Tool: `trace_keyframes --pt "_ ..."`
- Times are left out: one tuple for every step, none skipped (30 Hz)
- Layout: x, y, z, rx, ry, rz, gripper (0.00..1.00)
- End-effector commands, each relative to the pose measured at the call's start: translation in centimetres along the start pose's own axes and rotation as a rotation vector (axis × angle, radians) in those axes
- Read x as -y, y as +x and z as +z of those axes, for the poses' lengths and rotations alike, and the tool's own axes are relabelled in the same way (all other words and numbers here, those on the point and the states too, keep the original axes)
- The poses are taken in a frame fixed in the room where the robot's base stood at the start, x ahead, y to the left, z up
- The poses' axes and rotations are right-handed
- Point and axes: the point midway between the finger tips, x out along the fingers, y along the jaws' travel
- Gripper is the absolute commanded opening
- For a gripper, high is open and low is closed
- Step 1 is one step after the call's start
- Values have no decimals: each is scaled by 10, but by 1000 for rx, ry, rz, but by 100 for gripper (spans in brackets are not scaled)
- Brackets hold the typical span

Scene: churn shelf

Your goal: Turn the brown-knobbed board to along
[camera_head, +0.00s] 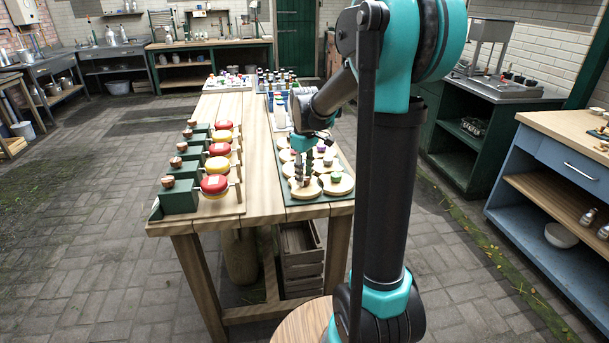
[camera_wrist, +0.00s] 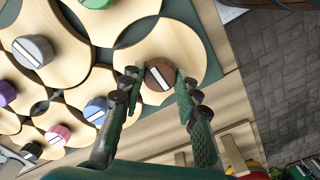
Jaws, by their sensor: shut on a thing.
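The brown knob (camera_wrist: 160,75) is in the wrist view, with a white bar on its top that slants. It stands on a pale wooden round-edged board (camera_wrist: 172,38). My gripper (camera_wrist: 157,82) has one finger on each side of the knob and is shut on it. In the head view my gripper (camera_head: 304,172) is low over the near left part of the board panel, and the brown knob cannot be made out there. The board's lower part is hidden by my fingers in the wrist view.
Neighbouring boards carry green (camera_wrist: 97,2), grey (camera_wrist: 33,51), blue (camera_wrist: 95,110) and pink (camera_wrist: 57,134) knobs, close around my fingers. The dark green panel (camera_head: 309,207) lies on the table's right side. Red and yellow discs (camera_head: 215,184) with green blocks stand on the left.

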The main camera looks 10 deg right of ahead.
Motion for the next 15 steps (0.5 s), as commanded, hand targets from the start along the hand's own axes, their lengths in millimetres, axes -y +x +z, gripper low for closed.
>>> trace_keyframes --pt "0 0 0 0 7 0 3" --pt "0 0 0 0 13 0 3" --pt "0 0 0 0 24 0 3" --pt "0 0 0 0 33 0 3" --pt "0 0 0 0 44 0 3" --pt "0 0 0 0 62 0 3" --pt "0 0 0 0 76 0 3" --pt "0 0 0 0 94 0 3" --pt "0 0 0 0 119 0 3" --pt "0 0 0 0 139 0 3" --pt "0 0 0 0 162 0 3" --pt "0 0 0 0 194 0 3" --pt "0 0 0 0 220 0 3" --pt "0 0 0 0 246 0 3" --pt "0 0 0 0 283 0 3"
